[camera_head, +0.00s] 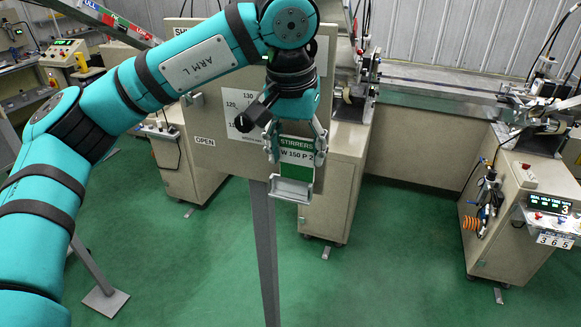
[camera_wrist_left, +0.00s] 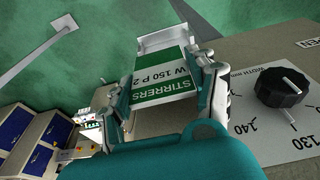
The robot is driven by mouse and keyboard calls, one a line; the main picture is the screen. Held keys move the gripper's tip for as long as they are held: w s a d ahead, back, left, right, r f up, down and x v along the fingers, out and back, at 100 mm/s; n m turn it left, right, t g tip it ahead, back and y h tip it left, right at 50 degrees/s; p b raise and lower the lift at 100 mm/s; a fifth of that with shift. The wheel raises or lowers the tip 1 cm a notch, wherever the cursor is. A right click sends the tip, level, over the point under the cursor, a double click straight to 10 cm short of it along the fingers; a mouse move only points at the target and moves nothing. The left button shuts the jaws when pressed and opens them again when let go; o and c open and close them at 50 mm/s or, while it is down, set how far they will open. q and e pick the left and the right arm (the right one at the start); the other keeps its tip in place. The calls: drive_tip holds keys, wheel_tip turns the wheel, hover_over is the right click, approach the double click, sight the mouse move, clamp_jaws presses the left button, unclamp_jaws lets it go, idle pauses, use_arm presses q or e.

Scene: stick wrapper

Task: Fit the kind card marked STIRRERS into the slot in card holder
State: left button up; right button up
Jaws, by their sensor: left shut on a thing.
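The kind card (camera_head: 296,152), green and white and marked STIRRERS with W 150 P 2 below, is held upright between the fingers of my left gripper (camera_head: 296,150). The gripper is shut on the card's two side edges, and the card also shows in the left wrist view (camera_wrist_left: 163,80). The pale grey card holder (camera_head: 291,190) is directly beneath the card in the head view. In the left wrist view the holder (camera_wrist_left: 160,42) shows just beyond the card's lower edge. I cannot tell whether that edge is inside the slot. My right gripper is not in view.
A beige panel (camera_head: 219,130) stands on a grey post (camera_head: 264,245) behind my left arm. Its black knob (camera_wrist_left: 282,88) and width scale are close beside the gripper. Machine cabinets (camera_head: 340,185) stand behind. The green floor (camera_head: 395,260) at front right is clear.

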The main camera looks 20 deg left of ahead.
sight(289, 164)
use_arm(q)
drive_tip(key=shift+a, duration=0.4)
drive_tip(key=f+b, duration=0.3)
drive_tip(key=shift+a+f, duration=0.25)
drive_tip(key=shift+f, duration=0.15)
drive_tip(key=shift+w+r, duration=0.1)
drive_tip(key=shift+d, duration=0.1)
